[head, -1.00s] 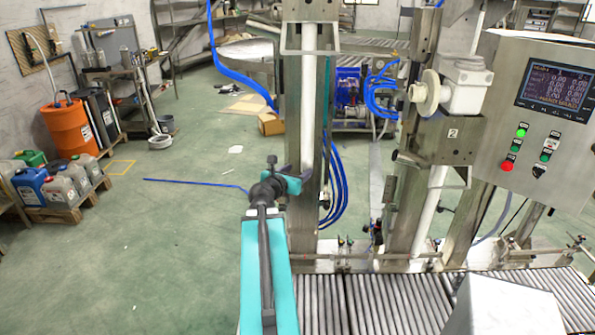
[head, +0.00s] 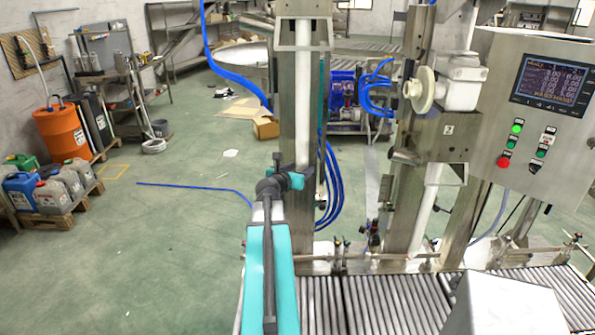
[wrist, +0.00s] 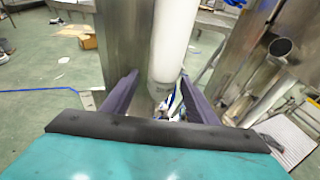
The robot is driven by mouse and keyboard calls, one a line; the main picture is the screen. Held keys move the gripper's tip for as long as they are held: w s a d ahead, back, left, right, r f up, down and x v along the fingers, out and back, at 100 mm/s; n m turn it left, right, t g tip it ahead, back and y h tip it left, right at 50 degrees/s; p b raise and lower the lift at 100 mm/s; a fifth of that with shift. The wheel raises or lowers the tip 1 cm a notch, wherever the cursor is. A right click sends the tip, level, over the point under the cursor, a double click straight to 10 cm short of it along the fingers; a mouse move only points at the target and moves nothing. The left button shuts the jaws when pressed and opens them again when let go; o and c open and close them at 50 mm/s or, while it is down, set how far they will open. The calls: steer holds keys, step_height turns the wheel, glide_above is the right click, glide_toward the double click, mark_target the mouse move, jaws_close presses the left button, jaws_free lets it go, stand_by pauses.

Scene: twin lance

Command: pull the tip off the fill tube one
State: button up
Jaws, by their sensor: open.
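Fill tube one is the white upright tube (head: 303,110) in front of the left steel column in the head view. Its lower end is partly hidden by my gripper there. In the wrist view the tube (wrist: 176,35) hangs down from the top, and its greyish end, the tip (wrist: 160,88), shows at the bottom. My gripper (head: 290,166) is open at the height of the tube's lower end. In the wrist view its two dark fingers (wrist: 160,77) stand left and right of that end, with a gap visible on both sides. I cannot tell the exact depth between them.
The left steel column (head: 289,215) stands right behind the tube. A second filling head (head: 455,85) and a control panel (head: 535,100) are to the right. A roller conveyor (head: 385,303) runs below. Blue hoses (head: 333,185) hang beside the column.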

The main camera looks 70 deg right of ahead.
steer(key=shift+f+b+x, duration=0.25)
steer(key=shift+b+x, duration=0.1)
steer(key=shift+x, duration=0.75)
steer(key=c, duration=1.2)
steer(key=o, duration=0.4)
steer(key=c, duration=0.5)
steer(key=shift+s+f, duration=0.1)
steer(key=shift+f, duration=0.45)
steer(key=shift+f+b, duration=1.3)
steer(key=shift+f, duration=0.4)
